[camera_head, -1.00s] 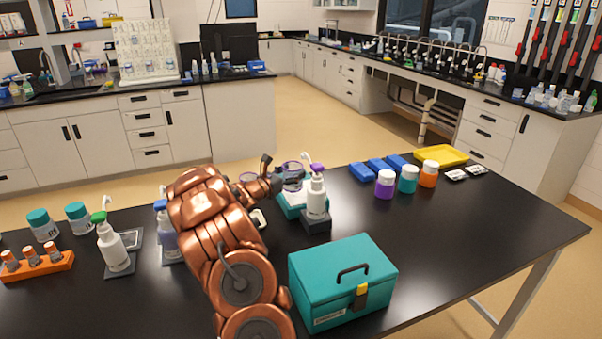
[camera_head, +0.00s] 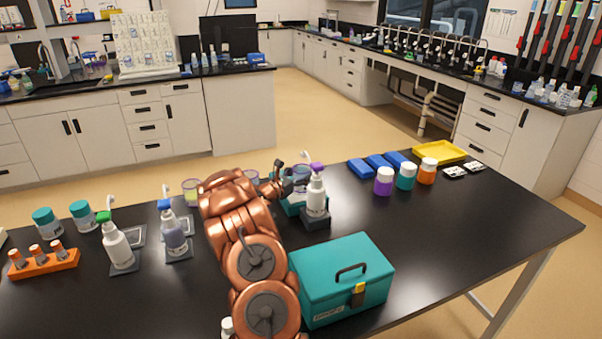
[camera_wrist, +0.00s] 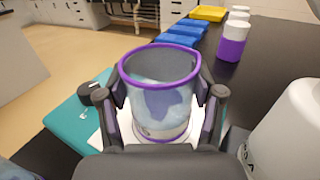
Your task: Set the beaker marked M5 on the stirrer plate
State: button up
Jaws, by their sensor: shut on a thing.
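A clear beaker with a purple rim (camera_wrist: 160,85) stands upright between the two fingers of my gripper (camera_wrist: 160,100), which is shut on it. No M5 mark is readable on the side that shows. In the head view the beaker (camera_head: 302,171) is small and partly behind a pump bottle. The teal stirrer plate (camera_wrist: 66,118) with a white top and dark knob is under and around the beaker's base in the wrist view. In the head view the stirrer (camera_head: 291,209) is partly hidden by my arm and the bottle. I cannot tell whether the beaker touches its top.
A teal box (camera_head: 342,280) is nearer. Two more beakers, one yellowish (camera_head: 190,187), stand behind my arm. Blue blocks, jars and a yellow tray (camera_head: 440,151) lie farther right.

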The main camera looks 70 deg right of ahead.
jog(key=shift+f+b, duration=0.15)
jog(key=shift+b, duration=0.15)
jog(key=o, duration=1.2)
